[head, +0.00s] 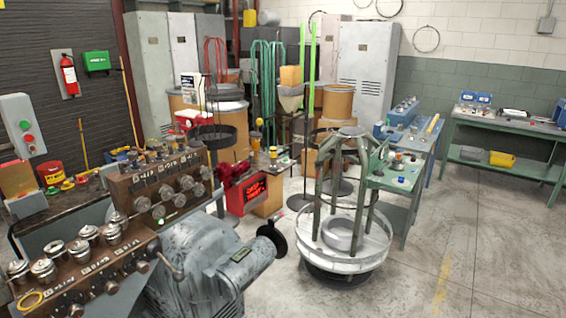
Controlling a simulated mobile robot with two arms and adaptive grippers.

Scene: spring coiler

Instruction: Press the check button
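No control here is legibly marked as the check button. A grey control box (23,126) at the far left has a green button (25,125) and a red button (28,138). A small green bench (408,170) right of center carries a few small knob-like or button-like parts, among them a blue one (401,180); they are too small to tell apart. Neither of my grippers is in view.
A grey machine (205,262) and brown panels with knobs (90,262) fill the left foreground. A round white stand with green posts (343,237) is at center. A green workbench (500,122) stands at the back right. The floor (480,240) at right is clear.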

